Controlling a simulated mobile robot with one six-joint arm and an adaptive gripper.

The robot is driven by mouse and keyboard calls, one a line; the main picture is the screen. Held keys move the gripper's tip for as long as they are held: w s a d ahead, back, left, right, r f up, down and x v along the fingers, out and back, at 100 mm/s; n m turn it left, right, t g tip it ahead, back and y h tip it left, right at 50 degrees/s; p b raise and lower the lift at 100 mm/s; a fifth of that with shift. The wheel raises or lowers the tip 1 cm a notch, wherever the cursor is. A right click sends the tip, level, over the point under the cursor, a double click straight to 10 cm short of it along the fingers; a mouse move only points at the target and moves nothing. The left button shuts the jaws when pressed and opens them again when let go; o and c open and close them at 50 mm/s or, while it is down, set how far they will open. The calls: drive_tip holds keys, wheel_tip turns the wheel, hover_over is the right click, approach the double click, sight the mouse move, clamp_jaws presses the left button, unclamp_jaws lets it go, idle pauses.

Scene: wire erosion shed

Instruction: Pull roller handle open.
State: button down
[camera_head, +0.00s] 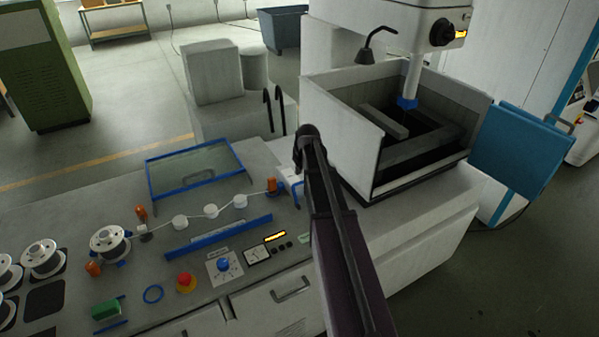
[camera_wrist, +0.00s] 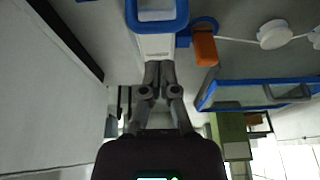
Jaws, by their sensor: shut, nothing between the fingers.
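An orange roller handle (camera_head: 272,185) stands on the grey bench at the end of a line of white rollers, left of my arm. It also shows in the wrist view (camera_wrist: 204,45), right of my fingers and apart from them. A blue bracket (camera_head: 297,194) sits beside it, and a blue-rimmed white part shows ahead of my fingers in the wrist view (camera_wrist: 157,27). My gripper (camera_wrist: 160,76) is shut and empty, its fingertips close to this white part; I cannot tell whether they touch. My arm hides the fingers in the head view.
White rollers (camera_head: 211,211), spools (camera_head: 109,242) and a red button (camera_head: 186,283) lie left on the bench. A blue-framed clear cover (camera_head: 195,170) is behind. Black hooked rods (camera_head: 272,112) and a machine tank (camera_head: 345,125) stand close to my arm.

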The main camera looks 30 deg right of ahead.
sight(298, 187)
drive_tip(key=shift+b+x, duration=2.8)
drive_tip(key=shift+x, duration=0.4)
drive_tip(key=shift+s+d, duration=0.25)
